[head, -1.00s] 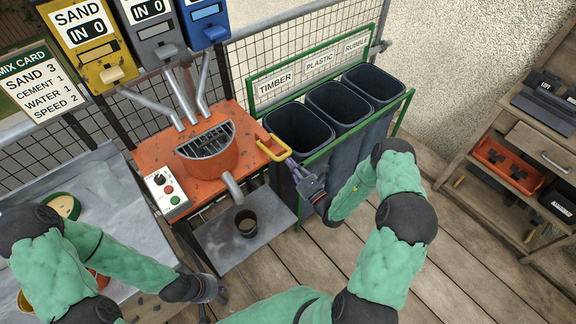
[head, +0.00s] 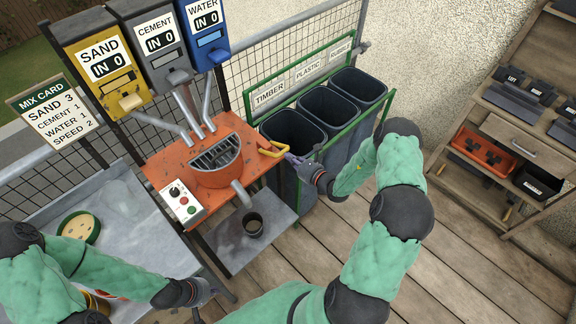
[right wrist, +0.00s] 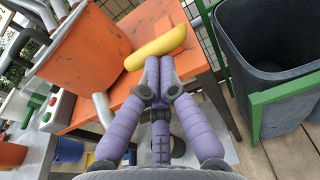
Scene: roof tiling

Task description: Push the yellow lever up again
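My right gripper (head: 290,158) is at the lever's outer end. In the right wrist view its purple fingertips (right wrist: 152,66) are together, right against the near side of the bar or very close to it; contact is hard to tell. My left gripper (head: 222,290) is low at the left, away from the lever, and its fingers are too unclear to read.
The dark bins (head: 293,132) with their green frame (head: 335,138) stand close to the right of the lever. A dark cup (head: 253,224) stands under the mixer's spout. A control box (head: 181,202) is on the mixer's left. The wooden floor (head: 440,250) is clear.

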